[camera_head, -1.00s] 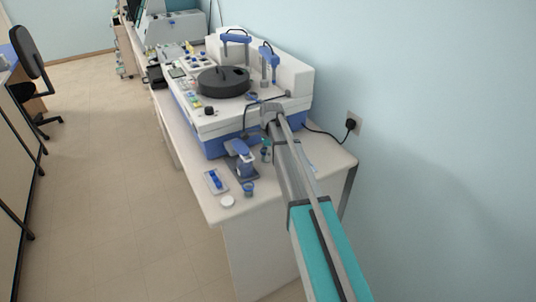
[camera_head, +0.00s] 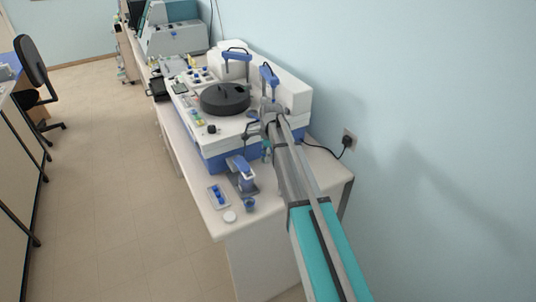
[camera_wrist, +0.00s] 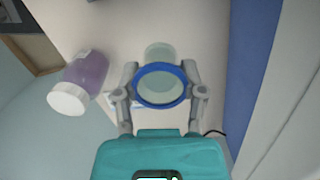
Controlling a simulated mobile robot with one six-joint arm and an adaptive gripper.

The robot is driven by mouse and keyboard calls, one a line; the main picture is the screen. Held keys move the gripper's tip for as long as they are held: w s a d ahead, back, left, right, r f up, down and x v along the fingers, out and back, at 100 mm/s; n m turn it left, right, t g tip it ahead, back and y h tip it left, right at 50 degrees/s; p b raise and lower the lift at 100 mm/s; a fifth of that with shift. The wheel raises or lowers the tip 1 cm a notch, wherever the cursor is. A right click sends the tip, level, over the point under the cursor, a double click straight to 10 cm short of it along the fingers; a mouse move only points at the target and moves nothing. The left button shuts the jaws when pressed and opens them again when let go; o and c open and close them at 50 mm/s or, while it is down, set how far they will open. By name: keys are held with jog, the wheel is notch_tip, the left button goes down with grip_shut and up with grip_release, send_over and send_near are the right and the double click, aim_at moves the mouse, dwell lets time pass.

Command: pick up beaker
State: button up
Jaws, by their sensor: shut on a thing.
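The beaker (camera_wrist: 160,110) is clear and pale green with a thick blue rim. In the wrist view I look down into it. My gripper (camera_wrist: 160,94) is shut on it, with one grey finger on each side just below the rim. In the head view the beaker (camera_head: 266,151) shows only as a small teal-blue shape beside my arm, near the front of the white and blue machine. My arm partly hides that area, and I cannot tell clearly how far its base is from the bench.
A purple bottle with a white cap (camera_wrist: 85,78) is left of the beaker in the wrist view. The machine (camera_head: 225,135) fills the bench behind. A blue stand (camera_head: 243,176), a tray (camera_head: 217,197), a small blue cup (camera_head: 249,204) and a white lid (camera_head: 229,217) occupy the front corner.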

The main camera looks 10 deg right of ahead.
jog(key=shift+r+p, duration=0.65)
jog(key=shift+r, duration=0.3)
notch_tip(320, 180, up, 5)
jog(key=p, duration=0.5)
jog(key=shift+s, duration=0.15)
jog(key=shift+d, duration=0.1)
dwell(0.4)
